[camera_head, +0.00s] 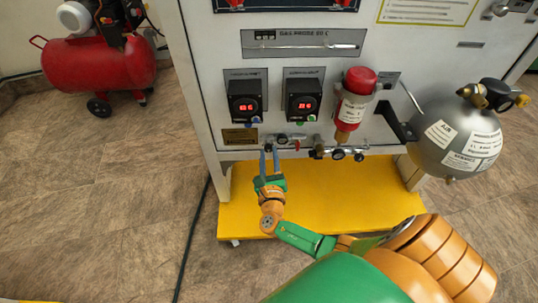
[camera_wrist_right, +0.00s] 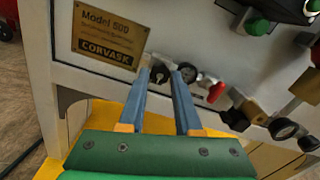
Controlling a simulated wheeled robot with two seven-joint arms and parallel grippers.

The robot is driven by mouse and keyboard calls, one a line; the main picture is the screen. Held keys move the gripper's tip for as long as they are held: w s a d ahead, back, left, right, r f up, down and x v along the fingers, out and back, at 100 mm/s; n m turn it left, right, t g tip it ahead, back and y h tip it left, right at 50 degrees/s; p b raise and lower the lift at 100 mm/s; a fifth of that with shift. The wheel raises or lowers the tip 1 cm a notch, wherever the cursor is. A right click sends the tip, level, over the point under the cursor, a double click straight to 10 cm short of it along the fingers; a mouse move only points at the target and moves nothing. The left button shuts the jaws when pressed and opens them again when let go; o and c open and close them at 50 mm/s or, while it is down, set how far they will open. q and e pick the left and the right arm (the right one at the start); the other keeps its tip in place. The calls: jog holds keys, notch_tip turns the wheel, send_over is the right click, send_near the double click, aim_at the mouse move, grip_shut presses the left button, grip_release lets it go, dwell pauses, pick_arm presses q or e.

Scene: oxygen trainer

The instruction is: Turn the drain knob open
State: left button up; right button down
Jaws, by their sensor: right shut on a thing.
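The drain knob (camera_head: 268,143) is a small dark and silver fitting low on the front of the white trainer cabinet, at the left end of a row of valves and gauges. My right gripper (camera_head: 268,150) reaches up to it from below, its two blue-grey fingers around it. In the right wrist view the knob (camera_wrist_right: 160,74) shows between the fingertips (camera_wrist_right: 162,68), which are shut on it and partly hide it. How far the knob is turned cannot be told. My left gripper is in neither view.
A red-capped filter (camera_head: 355,98) and a grey air tank (camera_head: 457,135) are further right. The yellow base (camera_head: 330,195) lies below. A red compressor (camera_head: 98,72) stands at left.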

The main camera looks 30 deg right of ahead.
jog(key=shift+f, duration=0.1)
jog(key=c, duration=0.6)
grip_release()
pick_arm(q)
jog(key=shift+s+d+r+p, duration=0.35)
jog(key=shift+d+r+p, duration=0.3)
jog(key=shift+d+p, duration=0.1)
pick_arm(e)
jog(key=v, duration=0.7)
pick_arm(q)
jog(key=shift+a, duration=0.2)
pick_arm(e)
jog(key=shift+s, duration=0.1)
